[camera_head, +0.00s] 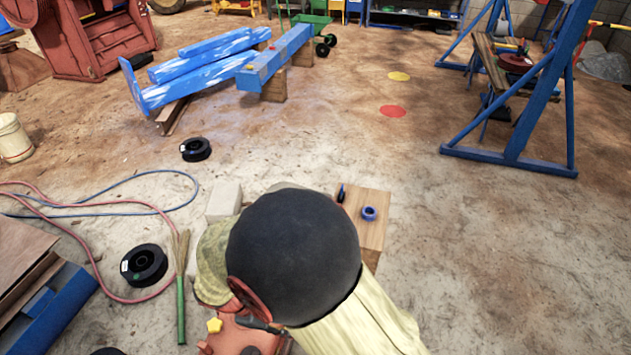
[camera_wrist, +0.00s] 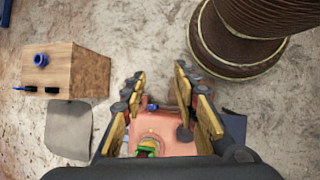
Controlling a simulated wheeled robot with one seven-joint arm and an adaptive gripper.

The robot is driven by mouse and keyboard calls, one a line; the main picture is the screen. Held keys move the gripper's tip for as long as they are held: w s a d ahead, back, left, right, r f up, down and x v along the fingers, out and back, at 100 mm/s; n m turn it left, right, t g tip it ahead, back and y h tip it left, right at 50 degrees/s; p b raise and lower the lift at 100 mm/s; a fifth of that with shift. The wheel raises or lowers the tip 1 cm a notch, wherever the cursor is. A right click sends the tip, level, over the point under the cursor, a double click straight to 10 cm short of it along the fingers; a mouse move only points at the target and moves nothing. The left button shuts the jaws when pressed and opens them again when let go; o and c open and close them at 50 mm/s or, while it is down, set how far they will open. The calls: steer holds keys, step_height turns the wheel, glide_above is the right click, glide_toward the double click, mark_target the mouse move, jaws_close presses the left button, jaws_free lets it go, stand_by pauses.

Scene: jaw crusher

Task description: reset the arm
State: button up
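My gripper (camera_wrist: 160,76) shows in the wrist view with its two yellow-and-black fingers apart and nothing held between the tips. Beyond the fingers lies a salmon-red machine part (camera_wrist: 172,124) with a small green and yellow piece (camera_wrist: 148,148) on it. In the head view my dark rounded arm joint and pale arm link fill the lower middle and hide my gripper.
A wooden block (camera_head: 371,238) beside my arm carries a blue ring (camera_head: 369,213); a grey block (camera_head: 223,201) stands left. A broom (camera_head: 181,290), black spools (camera_head: 144,265) and hoses (camera_head: 100,205) lie left. Blue beams (camera_head: 205,68) lie behind; a blue frame (camera_head: 515,120) stands right. The right floor is clear.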

steer(key=s+d+r+m+t+y+p, duration=0.1)
steer(key=s+d+r+m+y, duration=0.1)
steer(key=d+r+m, duration=0.3)
steer(key=s+d+r+m+t+y+p, duration=0.2)
steer(key=d+r+m, duration=0.3)
steer(key=d+r, duration=0.7)
steer(key=s+d+r+m+t+y+p, duration=0.1)
steer(key=d+r+m, duration=0.4)
steer(key=r, duration=1.3)
steer(key=shift+s+d+t+y+p, duration=0.4)
steer(key=shift+s+d+y, duration=0.3)
steer(key=shift+d, duration=1)
